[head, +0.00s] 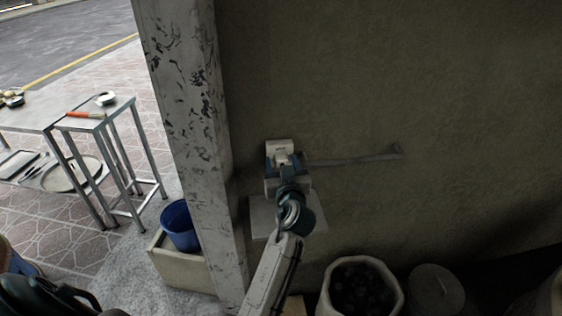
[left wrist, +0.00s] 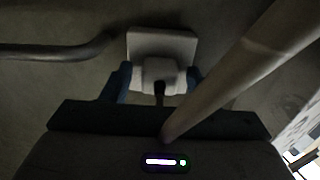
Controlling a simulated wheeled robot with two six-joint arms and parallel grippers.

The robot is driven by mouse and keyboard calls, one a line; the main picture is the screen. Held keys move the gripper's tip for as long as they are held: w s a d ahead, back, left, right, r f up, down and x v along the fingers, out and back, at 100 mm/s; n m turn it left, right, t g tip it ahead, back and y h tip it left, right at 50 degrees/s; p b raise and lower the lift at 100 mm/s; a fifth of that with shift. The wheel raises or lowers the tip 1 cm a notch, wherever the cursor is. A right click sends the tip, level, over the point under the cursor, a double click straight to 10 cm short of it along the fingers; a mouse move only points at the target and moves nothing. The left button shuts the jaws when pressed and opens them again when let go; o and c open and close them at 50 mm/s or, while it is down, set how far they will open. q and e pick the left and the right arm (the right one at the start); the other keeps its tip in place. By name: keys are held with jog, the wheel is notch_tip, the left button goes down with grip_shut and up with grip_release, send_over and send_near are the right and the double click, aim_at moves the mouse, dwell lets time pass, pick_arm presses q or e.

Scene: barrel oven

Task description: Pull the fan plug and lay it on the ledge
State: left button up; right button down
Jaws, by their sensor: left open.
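A pale wall socket (head: 279,146) is on the wall at the middle of the head view. It also shows in the left wrist view (left wrist: 162,43). The pale fan plug (left wrist: 159,76) sits against it, with a short dark piece at its near end. My left gripper (head: 284,164) is open at the socket. In the left wrist view its blue fingers (left wrist: 157,84) stand on either side of the plug; whether they touch it I cannot tell. A pale grey ledge (head: 262,222) shows below the gripper, partly hidden by my arm. My right gripper is not in view.
A grey pipe (head: 355,160) runs right from the socket. A worn pillar (head: 190,110) stands left. A blue bucket (head: 180,226) and a pot of dark lumps (head: 338,265) are below. A pale rod-like shape (left wrist: 240,72) crosses the left wrist view.

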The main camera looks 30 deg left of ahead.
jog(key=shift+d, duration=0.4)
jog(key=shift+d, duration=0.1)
pick_arm(q)
jog(key=shift+b, duration=0.35)
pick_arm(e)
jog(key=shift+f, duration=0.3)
